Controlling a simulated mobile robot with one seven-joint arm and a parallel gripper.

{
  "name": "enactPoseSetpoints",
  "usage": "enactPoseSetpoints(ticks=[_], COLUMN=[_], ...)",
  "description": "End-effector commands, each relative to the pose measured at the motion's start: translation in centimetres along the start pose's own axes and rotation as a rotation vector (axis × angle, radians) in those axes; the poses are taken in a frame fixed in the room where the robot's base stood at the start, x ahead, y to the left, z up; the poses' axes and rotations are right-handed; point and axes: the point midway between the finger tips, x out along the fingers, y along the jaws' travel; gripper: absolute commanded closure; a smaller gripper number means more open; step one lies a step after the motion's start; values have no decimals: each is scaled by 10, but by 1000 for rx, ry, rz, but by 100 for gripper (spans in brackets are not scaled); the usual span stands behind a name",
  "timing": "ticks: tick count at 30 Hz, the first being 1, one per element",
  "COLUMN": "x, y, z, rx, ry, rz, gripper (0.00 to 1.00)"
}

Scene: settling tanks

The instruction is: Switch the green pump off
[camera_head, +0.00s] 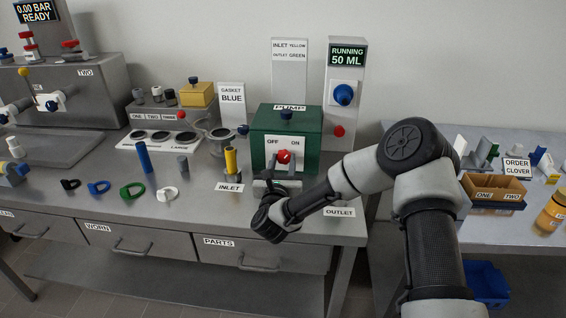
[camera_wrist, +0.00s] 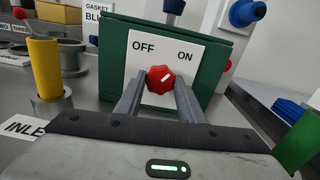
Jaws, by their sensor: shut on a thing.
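The green pump (camera_head: 262,135) stands on the metal bench, with a white OFF/ON plate (camera_head: 292,148) on its front. In the wrist view, the red knob (camera_wrist: 160,80) sits in the middle of this plate (camera_wrist: 146,62). Its white mark points up and right, toward ON. The knob also shows in the head view (camera_head: 284,156). My gripper (camera_wrist: 158,92) is in front of the pump, its two fingers on the left and right of the knob, shut on it. In the head view my gripper (camera_head: 279,181) partly hides the lower front of the pump.
A yellow tube (camera_head: 231,160) stands at the INLET label, left of the pump. A green piece (camera_wrist: 300,140) shows at the right in the wrist view. A RUNNING 50 ML panel (camera_head: 346,58) stands behind right. Coloured rings (camera_head: 132,190) lie on the bench left.

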Motion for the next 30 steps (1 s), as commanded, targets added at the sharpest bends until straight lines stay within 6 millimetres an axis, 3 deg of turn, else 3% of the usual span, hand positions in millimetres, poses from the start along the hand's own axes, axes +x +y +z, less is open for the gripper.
enactPoseSetpoints(ticks=[11,30], x=[0,0], y=[0,1], z=[-2,-2], rx=[-119,-700], ry=[-2,-3], rz=[-1,0], gripper=[87,87])
